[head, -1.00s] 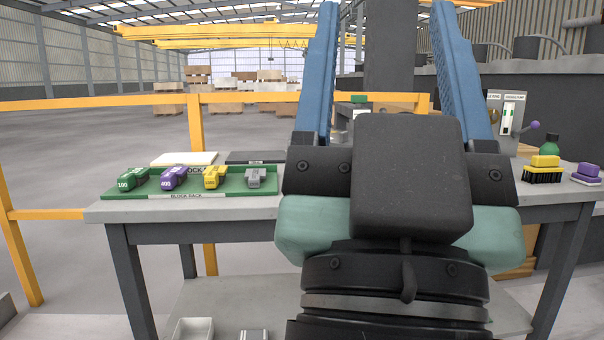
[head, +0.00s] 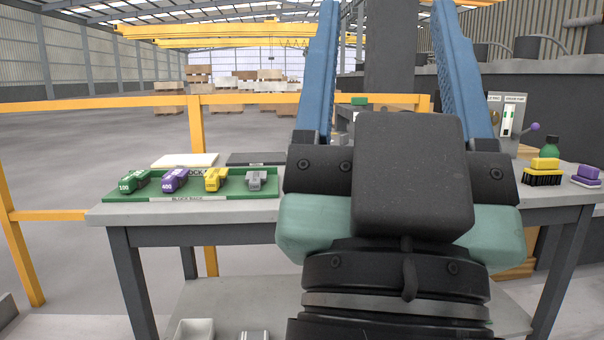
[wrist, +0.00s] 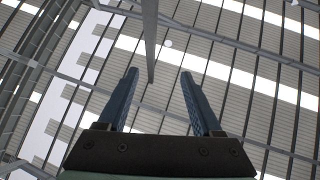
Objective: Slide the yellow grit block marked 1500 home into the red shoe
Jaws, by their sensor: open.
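A yellow block (head: 215,179) sits in the green block rack (head: 185,198) on the bench, third from the left. Its marking is too small to read. My gripper (head: 386,8) is raised in front of the head camera, with its two blue fingers pointing up and spread wide. It is open and empty, to the right of the rack and much nearer the camera. In the wrist view my gripper (wrist: 159,74) shows the fingers apart against the roof, with nothing between them. No red shoe is visible; my arm hides the middle of the bench.
Green (head: 134,181), purple (head: 174,180) and grey (head: 256,180) blocks share the rack. A white slab (head: 185,160) and a dark slab (head: 255,158) lie behind it. At right are a yellow-topped brush (head: 543,172), a purple item (head: 588,176) and a green bottle (head: 549,147). A yellow rail (head: 90,103) runs behind.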

